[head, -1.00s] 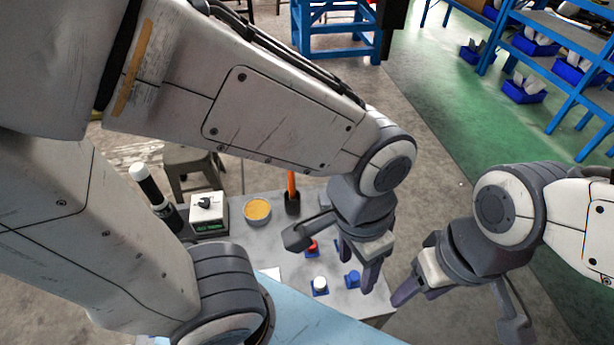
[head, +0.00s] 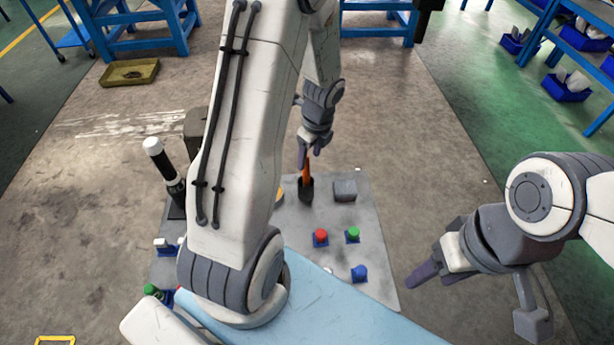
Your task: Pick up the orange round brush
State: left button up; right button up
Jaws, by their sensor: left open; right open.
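The orange round brush (head: 307,171) stands upright with its orange handle up and its lower end in a dark holder (head: 306,191) at the back of the grey table. My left gripper (head: 311,150) is open and points down at the top of the handle. Its fingers overlap the handle's upper end in the head view; whether they touch it I cannot tell. My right gripper (head: 426,274) is open and empty, to the right of the table's front right part.
A grey block (head: 345,190) lies just right of the brush. Red (head: 320,237), green (head: 353,234) and blue (head: 360,272) pieces stand nearer the front. A black-and-white cylinder (head: 164,166) stands at the left. My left arm hides the table's middle left, including most of a yellow dish (head: 279,194).

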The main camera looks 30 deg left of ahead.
aim_at(305, 173)
pick_arm(q)
jog(key=f, duration=0.2)
jog(key=a+f+b, duration=0.1)
jog(key=f, duration=0.5)
jog(key=shift+s+a+f, duration=0.1)
jog(key=shift+a+f, duration=0.05)
grip_shut()
